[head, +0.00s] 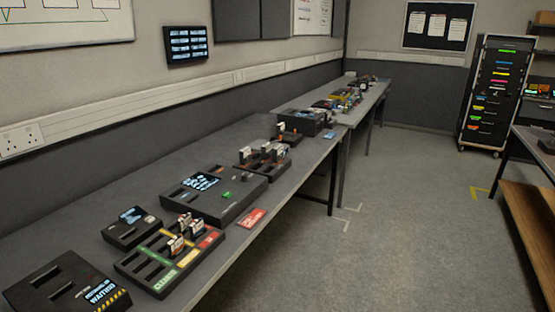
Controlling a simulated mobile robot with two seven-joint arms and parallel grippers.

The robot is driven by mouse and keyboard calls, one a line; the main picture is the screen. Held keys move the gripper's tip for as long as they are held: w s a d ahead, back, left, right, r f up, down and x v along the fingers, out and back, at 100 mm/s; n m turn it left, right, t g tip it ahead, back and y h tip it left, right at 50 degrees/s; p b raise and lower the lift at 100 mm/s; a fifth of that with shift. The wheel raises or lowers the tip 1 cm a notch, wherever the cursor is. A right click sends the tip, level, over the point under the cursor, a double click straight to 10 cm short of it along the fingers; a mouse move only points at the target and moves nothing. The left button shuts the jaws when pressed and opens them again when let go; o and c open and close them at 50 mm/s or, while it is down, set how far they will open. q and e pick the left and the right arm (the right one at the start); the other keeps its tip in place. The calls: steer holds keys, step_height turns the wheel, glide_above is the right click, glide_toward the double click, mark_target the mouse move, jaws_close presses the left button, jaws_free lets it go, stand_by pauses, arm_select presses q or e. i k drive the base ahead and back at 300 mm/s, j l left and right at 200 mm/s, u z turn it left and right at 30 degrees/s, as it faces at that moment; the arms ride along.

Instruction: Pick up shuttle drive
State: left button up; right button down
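Several small upright drive-like cartridges with pale labels are on the long grey bench; I cannot tell which one is the shuttle drive. Some of these cartridges (177,246) stand in a black slotted tray (130,273) with green, yellow and red labels, at the near part of the bench. More cartridges (268,151) stand in a dark holder (246,165) farther along. Neither of my grippers is in view.
On the bench (140,190) are a black box with hazard stripes (68,284), a small box with a screen (131,226), a wide console (236,208) and a red card (251,218). A tall rack (495,95) stands at the back right. The floor (400,220) is clear.

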mark_target(278, 151)
steer(key=i+l+u, duration=0.1)
steer(key=u, duration=0.4)
steer(key=i+l+u, duration=0.1)
steer(key=u, duration=0.4)
steer(key=i+l+u, duration=0.15)
steer(key=l+u, duration=0.15)
steer(key=i+l+u, duration=0.1)
steer(key=l+u, duration=0.15)
steer(key=l, duration=0.25)
steer(key=i+l+u, duration=0.2)
steer(key=l, duration=0.7)
steer(key=l+u, duration=0.15)
steer(key=l, duration=0.75)
